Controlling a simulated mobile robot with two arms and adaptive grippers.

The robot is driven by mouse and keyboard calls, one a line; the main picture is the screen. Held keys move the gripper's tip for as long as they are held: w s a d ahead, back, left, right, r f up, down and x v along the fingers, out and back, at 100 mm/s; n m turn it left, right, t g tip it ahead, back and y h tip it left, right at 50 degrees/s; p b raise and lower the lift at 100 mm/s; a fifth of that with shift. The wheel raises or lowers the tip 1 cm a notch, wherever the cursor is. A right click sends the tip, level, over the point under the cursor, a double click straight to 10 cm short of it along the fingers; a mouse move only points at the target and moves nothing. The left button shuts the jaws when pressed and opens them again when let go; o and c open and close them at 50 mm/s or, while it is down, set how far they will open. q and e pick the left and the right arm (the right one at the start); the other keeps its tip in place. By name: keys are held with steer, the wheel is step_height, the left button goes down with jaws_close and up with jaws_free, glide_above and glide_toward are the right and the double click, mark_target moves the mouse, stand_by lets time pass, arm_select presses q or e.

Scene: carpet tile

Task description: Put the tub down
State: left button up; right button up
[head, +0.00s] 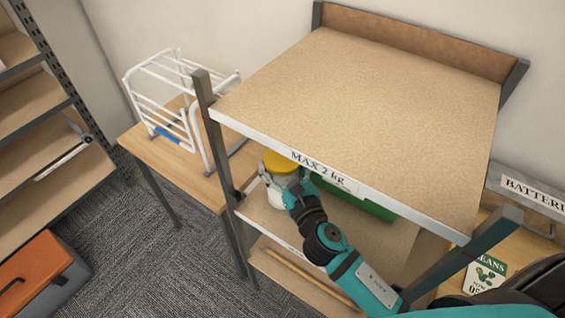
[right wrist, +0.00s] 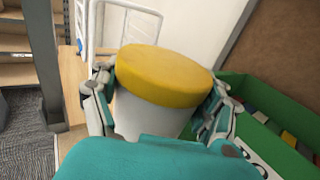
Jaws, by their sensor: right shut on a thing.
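The tub has a yellow lid and a white body. In the head view the tub (head: 281,162) is under the front edge of the top shelf board, over the left part of the lower shelf board (head: 270,221). My right gripper (head: 291,187) reaches in from the front and is shut on the tub. In the right wrist view the tub (right wrist: 160,80) sits upright or slightly tilted between the two fingers, one on each side. Its base is hidden, so I cannot tell whether it touches the board. My left gripper is not in view.
A green bin (head: 352,199) with small items stands right of the tub on the same shelf. The top board (head: 365,95) is bare and overhangs the arm. A white wire rack (head: 165,95) stands on a wooden table at left. An orange-lidded box (head: 35,270) is at lower left.

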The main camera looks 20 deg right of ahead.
steer(key=shift+r, duration=0.4)
steer(key=shift+f, duration=0.1)
steer(key=o, duration=1.3)
steer(key=shift+f, duration=0.3)
steer(key=shift+c, duration=0.2)
steer(key=o, duration=0.4)
steer(key=shift+s, duration=0.1)
steer(key=shift+o, duration=0.2)
steer(key=shift+r, duration=0.1)
steer(key=s+b, duration=0.3)
steer(key=s, duration=0.9)
steer(key=shift+d, duration=0.45)
